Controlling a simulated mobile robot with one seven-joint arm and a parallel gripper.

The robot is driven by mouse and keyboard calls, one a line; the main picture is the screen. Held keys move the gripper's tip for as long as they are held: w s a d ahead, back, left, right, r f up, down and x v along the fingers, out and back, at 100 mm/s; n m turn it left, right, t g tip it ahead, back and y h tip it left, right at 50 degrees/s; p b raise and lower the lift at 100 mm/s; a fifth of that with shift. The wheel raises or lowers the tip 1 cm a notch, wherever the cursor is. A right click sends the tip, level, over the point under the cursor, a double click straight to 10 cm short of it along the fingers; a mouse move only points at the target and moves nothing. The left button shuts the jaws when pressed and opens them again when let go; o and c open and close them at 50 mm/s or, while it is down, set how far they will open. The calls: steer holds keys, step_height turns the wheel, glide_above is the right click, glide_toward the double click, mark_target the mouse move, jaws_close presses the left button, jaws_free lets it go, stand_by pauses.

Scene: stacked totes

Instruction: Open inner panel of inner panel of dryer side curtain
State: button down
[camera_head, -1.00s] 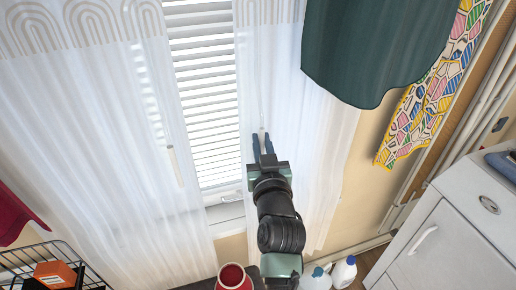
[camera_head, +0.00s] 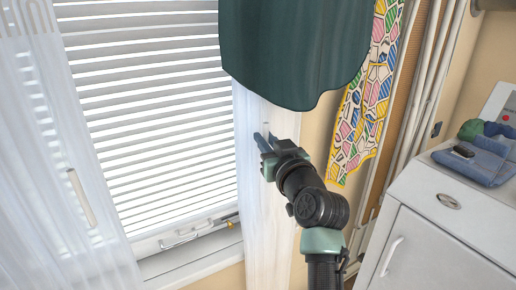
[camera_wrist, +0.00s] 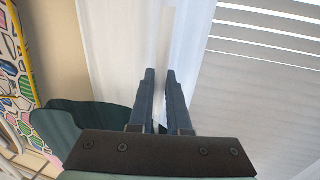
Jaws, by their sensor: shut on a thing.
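The dryer side inner panel is a white sheer curtain (camera_head: 262,225), gathered into a narrow strip right of the window. In the wrist view the sheer panel (camera_wrist: 120,45) hangs beyond the fingers, with a pale vertical strip (camera_wrist: 166,45) near the tips. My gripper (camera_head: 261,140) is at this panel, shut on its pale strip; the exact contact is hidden. In the wrist view the gripper (camera_wrist: 160,75) shows two dark fingers with a narrow gap. A dark green outer curtain (camera_head: 295,50) hangs above the gripper and hides the panel's upper part.
The other sheer panel (camera_head: 35,130) with a pale handle (camera_head: 80,198) hangs at left. Window blinds (camera_head: 150,110) are exposed between. A patterned cloth (camera_head: 362,100) hangs at right. The white dryer (camera_head: 430,240) stands at lower right with folded clothes (camera_head: 478,160) on top.

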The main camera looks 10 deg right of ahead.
steer(key=shift+d, duration=0.1)
steer(key=c, duration=0.9)
jaws_free()
steer(key=shift+o, duration=0.2)
steer(key=s+d, duration=0.1)
steer(key=s, duration=1.1)
steer(key=shift+s+d, duration=0.2)
steer(key=shift+s, duration=0.2)
